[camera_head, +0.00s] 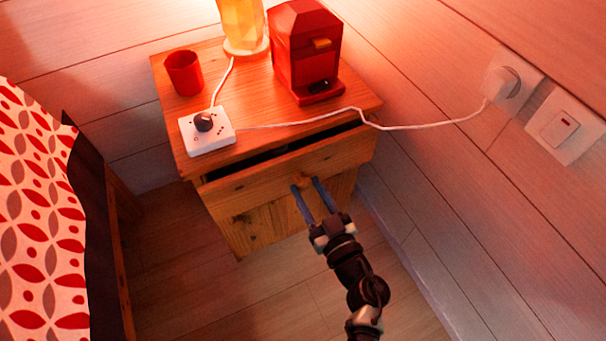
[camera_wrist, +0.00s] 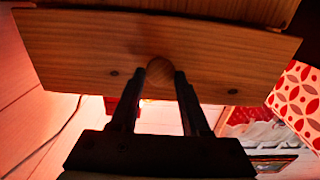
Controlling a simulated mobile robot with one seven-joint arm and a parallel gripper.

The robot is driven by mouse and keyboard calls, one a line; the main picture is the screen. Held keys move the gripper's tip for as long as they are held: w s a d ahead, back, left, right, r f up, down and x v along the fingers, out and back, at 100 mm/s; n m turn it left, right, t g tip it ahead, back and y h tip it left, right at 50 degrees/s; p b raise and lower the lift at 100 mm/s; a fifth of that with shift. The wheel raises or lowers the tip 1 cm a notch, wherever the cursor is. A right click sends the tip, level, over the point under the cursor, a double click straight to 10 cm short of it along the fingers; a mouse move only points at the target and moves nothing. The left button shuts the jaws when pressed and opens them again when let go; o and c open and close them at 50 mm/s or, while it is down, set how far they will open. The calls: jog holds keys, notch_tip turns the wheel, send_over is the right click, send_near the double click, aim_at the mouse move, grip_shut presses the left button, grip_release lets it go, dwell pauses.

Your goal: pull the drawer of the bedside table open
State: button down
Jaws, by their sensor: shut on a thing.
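The wooden bedside table (camera_head: 262,222) stands against the wall. Its drawer (camera_head: 245,182) is partly open, with a dark gap showing between its front and the tabletop. A round wooden knob (camera_head: 304,182) is on the drawer front, and it also shows in the wrist view (camera_wrist: 160,71). My gripper (camera_head: 307,184) is in front of the drawer, its two fingers on either side of the knob and shut on it. In the wrist view, my gripper (camera_wrist: 160,80) reaches up to the knob from below. The drawer's inside is too dark to make out.
A white cable (camera_head: 410,127) runs to a wall socket. A bed (camera_head: 40,210) is at left; floor in front is clear.

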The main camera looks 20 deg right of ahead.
jog(key=s+p, duration=0.6)
jog(key=s, duration=1.3)
jog(key=shift+s+d+p, duration=0.3)
jog(key=shift+d, duration=0.05)
jog(key=shift+c, duration=1.9)
grip_release()
jog(key=s+p, duration=0.1)
jog(key=s, duration=1.2)
jog(key=shift+d, duration=0.25)
